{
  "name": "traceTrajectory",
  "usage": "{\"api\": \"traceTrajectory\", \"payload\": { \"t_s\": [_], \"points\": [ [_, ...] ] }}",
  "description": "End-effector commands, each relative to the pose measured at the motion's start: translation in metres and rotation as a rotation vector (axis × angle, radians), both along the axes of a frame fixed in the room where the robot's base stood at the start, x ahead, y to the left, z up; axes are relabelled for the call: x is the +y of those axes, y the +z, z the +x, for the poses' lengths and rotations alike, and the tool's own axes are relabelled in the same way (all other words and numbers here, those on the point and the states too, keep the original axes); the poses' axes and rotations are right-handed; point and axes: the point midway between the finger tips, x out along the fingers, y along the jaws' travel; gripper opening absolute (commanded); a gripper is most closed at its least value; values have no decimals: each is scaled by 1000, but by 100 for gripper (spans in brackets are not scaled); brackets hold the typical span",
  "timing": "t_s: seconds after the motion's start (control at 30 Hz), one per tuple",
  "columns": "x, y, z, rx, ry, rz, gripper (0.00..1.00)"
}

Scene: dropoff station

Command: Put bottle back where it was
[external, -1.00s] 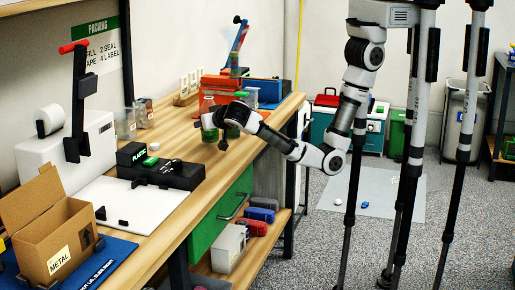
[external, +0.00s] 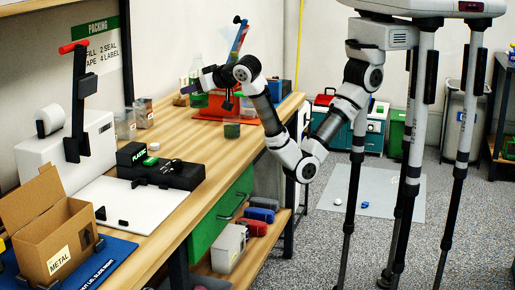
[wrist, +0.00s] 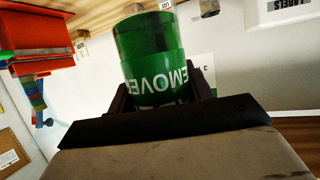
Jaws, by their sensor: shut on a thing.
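My gripper (external: 192,89) is shut on the bottle (external: 197,74), raised above the far part of the wooden bench. The bottle has a clear, greenish upper part and a green lower part. In the wrist view, the bottle (wrist: 150,55) is a green cylinder with white lettering that reads partly "REMOVE". It sits between the dark fingers of my gripper (wrist: 160,92). The fingers and wrist hide part of it.
A small green container (external: 232,130) stands on the bench (external: 185,135) below my arm. A red bin (external: 220,109) is behind it. A black box marked plastic (external: 160,170) and an open cardboard box marked metal (external: 45,228) are nearer. Bench space between is clear.

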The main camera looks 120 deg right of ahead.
Motion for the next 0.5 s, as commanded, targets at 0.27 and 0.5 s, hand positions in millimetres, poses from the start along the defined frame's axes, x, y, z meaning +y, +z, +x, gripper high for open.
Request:
{"api": "traceTrajectory", "payload": {
  "t_s": [0.27,0.5],
  "points": [
    [17,42,-2,-2,129,0,22],
    [19,29,-3,7,149,-2,22]
  ]
}}
